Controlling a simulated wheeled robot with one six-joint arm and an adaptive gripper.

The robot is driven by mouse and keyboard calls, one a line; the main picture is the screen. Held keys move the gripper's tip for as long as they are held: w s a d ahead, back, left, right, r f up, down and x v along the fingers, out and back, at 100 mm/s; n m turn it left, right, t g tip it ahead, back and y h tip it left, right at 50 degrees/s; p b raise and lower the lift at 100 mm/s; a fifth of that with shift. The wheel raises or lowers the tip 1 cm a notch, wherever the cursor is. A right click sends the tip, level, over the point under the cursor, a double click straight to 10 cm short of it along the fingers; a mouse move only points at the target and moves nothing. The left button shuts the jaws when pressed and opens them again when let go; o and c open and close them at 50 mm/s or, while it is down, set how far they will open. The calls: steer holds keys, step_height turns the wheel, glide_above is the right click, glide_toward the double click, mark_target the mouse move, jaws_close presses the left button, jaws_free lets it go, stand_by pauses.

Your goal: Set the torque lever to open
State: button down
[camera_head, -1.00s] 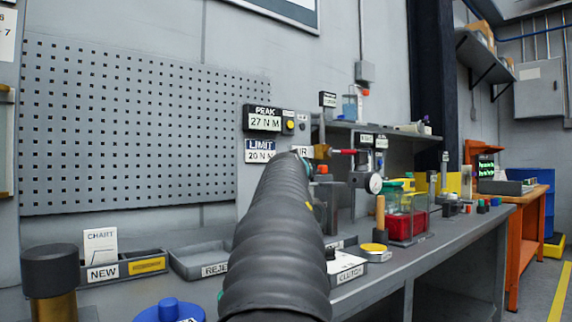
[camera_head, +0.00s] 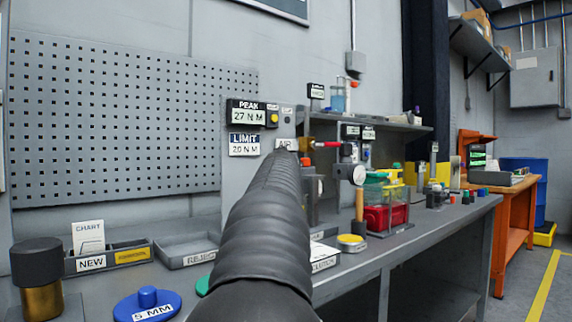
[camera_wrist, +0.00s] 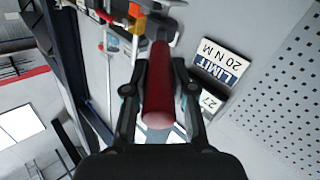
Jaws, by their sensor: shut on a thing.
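A dark red rounded handle (camera_wrist: 158,95), by its place the torque lever, lies between the two fingers of my gripper (camera_wrist: 160,68) in the wrist view. The fingers are shut on it from both sides. Its blunt end points toward the wrist camera, and its far end meets a grey fitting near the wall panel. In the head view my dark arm reaches toward the panel and hides the gripper and this handle.
Beside the handle are the LIMIT 20 N M plate (camera_head: 244,144) and PEAK 27 N M display (camera_head: 247,113). A brass valve with a red lever (camera_head: 328,144) sits right of the AIR label. The bench holds a blue 5 MM knob (camera_head: 147,304), grey trays (camera_head: 187,249) and a red container (camera_head: 386,216).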

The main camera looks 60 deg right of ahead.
steer(key=c, duration=1)
jaws_free()
steer(key=shift+w, duration=0.1)
steer(key=shift+o, duration=0.2)
steer(key=v, duration=1.2)
